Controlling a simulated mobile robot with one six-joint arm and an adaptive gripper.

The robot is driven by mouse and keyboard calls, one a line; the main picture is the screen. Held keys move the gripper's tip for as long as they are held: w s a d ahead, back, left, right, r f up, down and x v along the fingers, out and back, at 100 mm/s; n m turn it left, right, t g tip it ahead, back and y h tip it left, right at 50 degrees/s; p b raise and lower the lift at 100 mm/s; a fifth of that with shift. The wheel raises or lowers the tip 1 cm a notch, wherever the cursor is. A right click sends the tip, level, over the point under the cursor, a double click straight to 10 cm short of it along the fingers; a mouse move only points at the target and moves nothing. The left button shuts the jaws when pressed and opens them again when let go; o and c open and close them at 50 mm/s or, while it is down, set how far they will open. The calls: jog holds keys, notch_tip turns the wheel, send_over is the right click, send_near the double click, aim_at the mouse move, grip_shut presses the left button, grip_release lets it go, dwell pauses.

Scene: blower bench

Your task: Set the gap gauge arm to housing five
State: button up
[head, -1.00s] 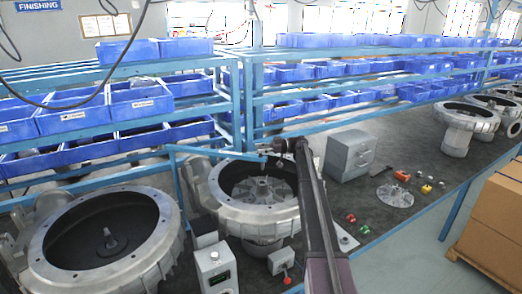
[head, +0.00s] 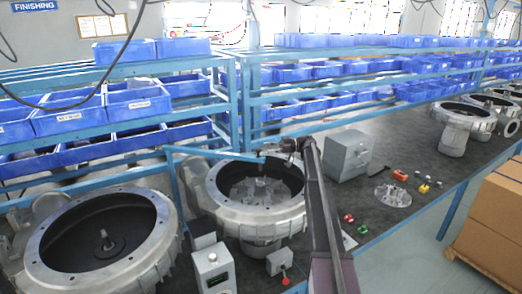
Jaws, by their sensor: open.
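A blue bar, which looks like the gap gauge arm (head: 215,154), reaches from a blue post at left over the middle round housing (head: 240,213). That housing has a finned wheel inside. A left housing (head: 70,262) stands open, with only a central shaft and hub visible. More housings (head: 457,115) stand at the far right end; I see no numbers on any. My gripper (head: 277,152) is open, small and dark, close to the bar's right end. I cannot tell whether it touches the bar. My arm hides part of the middle housing's right side.
A grey metal box (head: 348,156) stands right of my arm. A loose finned wheel (head: 392,196) and small coloured parts lie on the bench (head: 375,228). A display box (head: 213,268) stands in front. Blue-bin racks (head: 140,103) line the back; cardboard boxes (head: 495,215) stand right.

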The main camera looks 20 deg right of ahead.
jog(key=d, duration=0.7)
jog(key=shift+s, duration=0.4)
jog(key=shift+d, duration=0.1)
